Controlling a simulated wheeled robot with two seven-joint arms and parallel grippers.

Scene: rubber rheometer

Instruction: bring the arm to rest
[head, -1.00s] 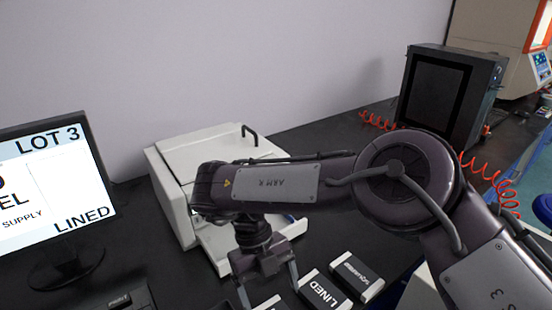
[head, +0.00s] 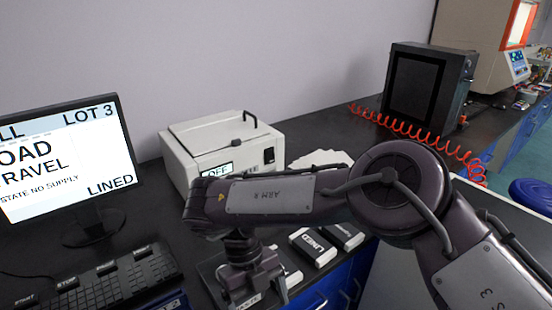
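My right arm (head: 285,197), marked ARM R, comes in from the right and reaches across the middle of the head view. Its gripper (head: 248,295) points down at the bottom centre, over a grey tray whose label is partly hidden. The fingers look spread with nothing visible between them, though the tips are hard to make out. My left gripper is not in view.
A white instrument (head: 205,148) with its lid down and a display reading OFF stands behind the arm. A monitor (head: 65,160) and keyboard (head: 105,280) are left. A red coiled hose (head: 405,127) crosses the bench.

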